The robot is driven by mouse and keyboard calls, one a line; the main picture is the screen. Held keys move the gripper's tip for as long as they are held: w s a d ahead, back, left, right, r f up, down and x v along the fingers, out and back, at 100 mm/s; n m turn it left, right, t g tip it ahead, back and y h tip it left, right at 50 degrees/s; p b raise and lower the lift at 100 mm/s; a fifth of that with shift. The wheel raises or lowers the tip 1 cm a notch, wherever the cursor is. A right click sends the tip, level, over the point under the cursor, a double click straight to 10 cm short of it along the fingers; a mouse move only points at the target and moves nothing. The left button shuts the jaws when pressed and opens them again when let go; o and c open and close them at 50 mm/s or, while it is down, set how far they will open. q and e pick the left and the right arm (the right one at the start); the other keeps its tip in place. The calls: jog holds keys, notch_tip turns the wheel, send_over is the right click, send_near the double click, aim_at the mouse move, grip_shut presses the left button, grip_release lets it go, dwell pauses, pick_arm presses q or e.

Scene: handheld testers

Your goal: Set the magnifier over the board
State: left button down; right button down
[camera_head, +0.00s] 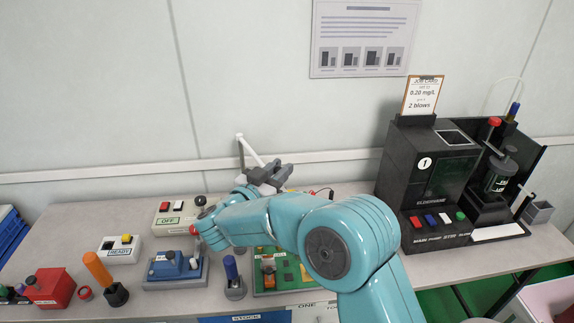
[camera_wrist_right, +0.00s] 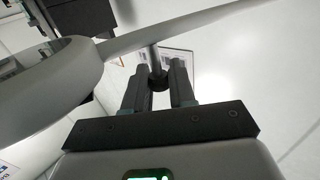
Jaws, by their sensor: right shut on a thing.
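The magnifier shows in the head view as a white jointed arm (camera_head: 250,152) rising at the back of the bench; its head is mostly hidden behind my right gripper. In the right wrist view its pale ring (camera_wrist_right: 62,62) and white arm (camera_wrist_right: 165,35) are close by. My right gripper (camera_head: 266,177) is shut on a small dark knob (camera_wrist_right: 158,82) of the magnifier, between the fingertips (camera_wrist_right: 159,80). The green board (camera_head: 296,279) lies at the bench front, below and partly hidden by my right arm. My left gripper is not in view.
A dark tester (camera_head: 437,170) with a job card (camera_head: 421,95) stands at the right. A blue fixture (camera_head: 176,268), an OFF switch box (camera_head: 172,217), a READY box (camera_head: 120,250), an orange-handled tool (camera_head: 100,270) and a red box (camera_head: 50,289) stand left of the board.

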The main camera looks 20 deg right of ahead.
jog(key=shift+a+r, duration=0.1)
jog(key=shift+r, duration=0.35)
jog(key=c, duration=1)
grip_release()
jog(key=shift+c, duration=0.2)
jog(key=shift+f, duration=0.1)
jog(key=shift+a+f, duration=0.1)
jog(key=shift+f, duration=0.05)
jog(key=b+v, duration=0.2)
jog(key=v, duration=1.4)
jog(key=shift+s+a, duration=0.1)
jog(key=shift+s, duration=0.15)
